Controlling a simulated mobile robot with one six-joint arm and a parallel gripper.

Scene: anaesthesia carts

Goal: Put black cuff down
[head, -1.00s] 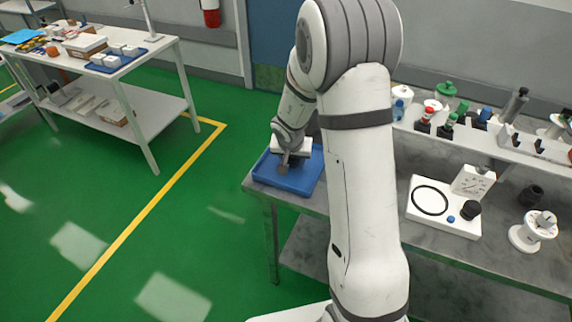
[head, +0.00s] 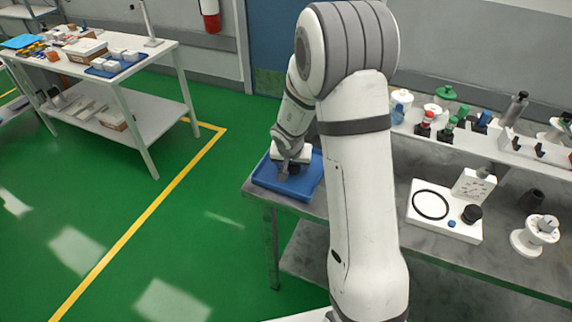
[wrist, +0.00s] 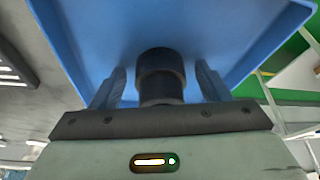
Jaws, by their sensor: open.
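In the wrist view, the black cuff (wrist: 160,72), a short dark stepped cylinder, is at the blue tray (wrist: 95,25). My gripper (wrist: 160,80) is open around it, with one finger on each side and a visible gap between each finger and the cuff. In the head view, my gripper (head: 290,168) is low over the blue tray (head: 268,182) at the left end of the grey bench. There the cuff is mostly hidden by my gripper and cannot be made out clearly.
A white board (head: 450,228) with a black ring, a black knob (head: 471,214) and a blue button lies on the bench to the right, by a white spool (head: 537,232). Behind is a shelf of bottles (head: 440,120). Green floor is open at left.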

